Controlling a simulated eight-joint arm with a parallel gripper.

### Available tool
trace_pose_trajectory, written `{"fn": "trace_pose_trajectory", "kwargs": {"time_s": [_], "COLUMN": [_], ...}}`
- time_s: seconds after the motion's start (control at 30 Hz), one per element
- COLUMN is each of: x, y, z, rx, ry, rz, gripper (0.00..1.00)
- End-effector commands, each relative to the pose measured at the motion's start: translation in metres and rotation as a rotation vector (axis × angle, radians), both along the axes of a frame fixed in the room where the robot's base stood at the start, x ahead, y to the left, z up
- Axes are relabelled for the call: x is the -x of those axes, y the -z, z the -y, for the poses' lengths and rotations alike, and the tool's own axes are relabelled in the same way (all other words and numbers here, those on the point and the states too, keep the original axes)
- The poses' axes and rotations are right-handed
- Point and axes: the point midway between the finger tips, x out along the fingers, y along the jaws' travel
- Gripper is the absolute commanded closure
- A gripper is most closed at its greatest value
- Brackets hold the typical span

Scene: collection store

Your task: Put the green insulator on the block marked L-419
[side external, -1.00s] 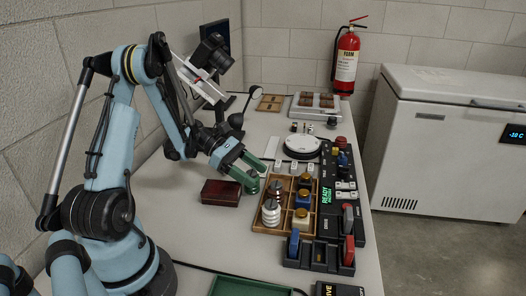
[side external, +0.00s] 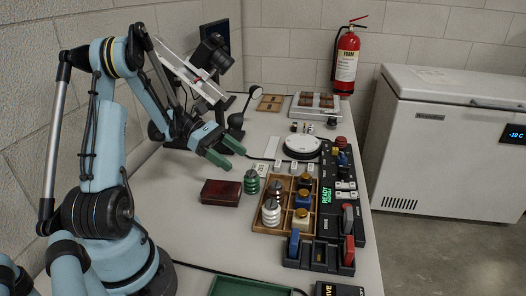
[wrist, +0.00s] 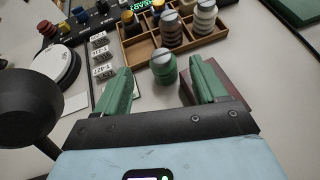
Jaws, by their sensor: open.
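The green insulator (side external: 251,183) stands upright on the table, just left of the wooden tray. It also shows in the wrist view (wrist: 164,70), ahead of the gap between my fingers. My gripper (side external: 234,158) is open and empty, behind and to the left of the insulator and apart from it. Small white labelled blocks stand in a row behind the tray: a left one (side external: 279,166), a middle one (side external: 293,167) and a right one (side external: 308,167).
The wooden tray (wrist: 146,58) holds white, brown and other insulators or jars. A dark red box (side external: 221,192) lies left of the insulator. A round white dish (side external: 302,146) stands behind the blocks. A black control panel (side external: 338,222) runs along the right.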

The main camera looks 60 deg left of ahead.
Motion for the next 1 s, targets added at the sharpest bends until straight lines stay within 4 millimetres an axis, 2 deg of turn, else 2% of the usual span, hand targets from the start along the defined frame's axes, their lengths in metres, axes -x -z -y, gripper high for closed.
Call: {"fn": "trace_pose_trajectory", "kwargs": {"time_s": [0.17, 0.3, 0.43, 0.7, 1.0], "x": [-0.015, -0.025, -0.027, -0.011, 0.015], "y": [-0.014, -0.026, -0.035, -0.050, -0.062], "z": [0.027, 0.060, 0.091, 0.142, 0.177], "rx": [-0.150, -0.362, -0.578, -1.030, -1.501], "ry": [0.081, 0.208, 0.357, 0.740, 1.225], "rz": [0.040, 0.109, 0.195, 0.430, 0.767], "gripper": [0.29, 0.29, 0.29, 0.29, 0.29]}}
